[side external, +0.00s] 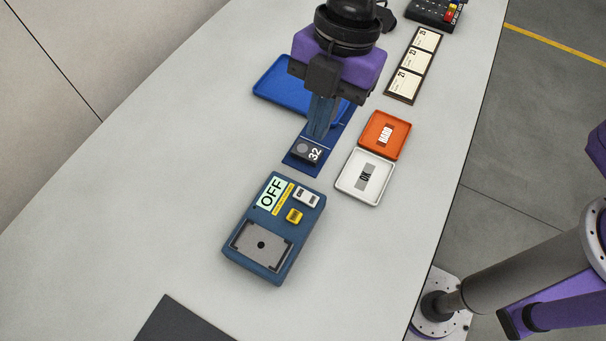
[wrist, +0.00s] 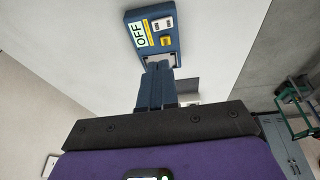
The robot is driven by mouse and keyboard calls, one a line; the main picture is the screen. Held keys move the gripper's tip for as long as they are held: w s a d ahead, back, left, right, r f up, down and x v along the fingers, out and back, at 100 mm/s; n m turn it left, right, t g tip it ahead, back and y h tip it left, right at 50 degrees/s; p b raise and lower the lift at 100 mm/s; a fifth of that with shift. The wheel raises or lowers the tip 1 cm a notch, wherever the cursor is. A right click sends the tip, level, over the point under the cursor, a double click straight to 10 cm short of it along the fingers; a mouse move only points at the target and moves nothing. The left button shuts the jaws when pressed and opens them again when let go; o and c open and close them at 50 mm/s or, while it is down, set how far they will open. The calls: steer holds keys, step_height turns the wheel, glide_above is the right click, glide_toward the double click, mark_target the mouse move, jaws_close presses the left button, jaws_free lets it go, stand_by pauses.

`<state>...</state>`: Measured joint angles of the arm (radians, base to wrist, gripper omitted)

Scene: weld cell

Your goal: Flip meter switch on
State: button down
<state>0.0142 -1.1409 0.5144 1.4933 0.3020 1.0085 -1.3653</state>
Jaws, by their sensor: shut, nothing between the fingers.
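The blue meter (side external: 262,262) stands on the table in the side view, its display (side external: 270,194) reading OFF. A white rocker switch (side external: 307,196) and a yellow button (side external: 294,216) sit beside the display, and a grey plate fills its lower part. The meter also shows at the top of the wrist view (wrist: 172,45), with its OFF display toward my fingers' far side. My gripper (side external: 318,137) is shut and empty. It points down above the blue strip marked 32, behind the meter and apart from it. The switch's exact tilt is too small to tell.
A dark piece marked 32 (side external: 307,153) lies on the blue strip, near my fingertips. A blue tray (side external: 272,88) is behind. An orange HARD tray (side external: 400,138) and a white OK tray (side external: 347,186) lie to the right. The table left of the meter is clear.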

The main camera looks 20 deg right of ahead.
mark_target(299, 193)
stand_by(0.3)
steer(key=x, duration=1.3)
steer(key=shift+w+d+f, duration=0.15)
steer(key=shift+w+d, duration=0.05)
steer(key=shift+w, duration=0.2)
steer(key=shift+w+f, duration=0.1)
steer(key=shift+f, duration=0.35)
steer(key=shift+a, duration=0.1)
steer(key=shift+w+a+f, duration=0.1)
steer(key=shift+f, duration=0.15)
steer(key=shift+h, duration=0.3)
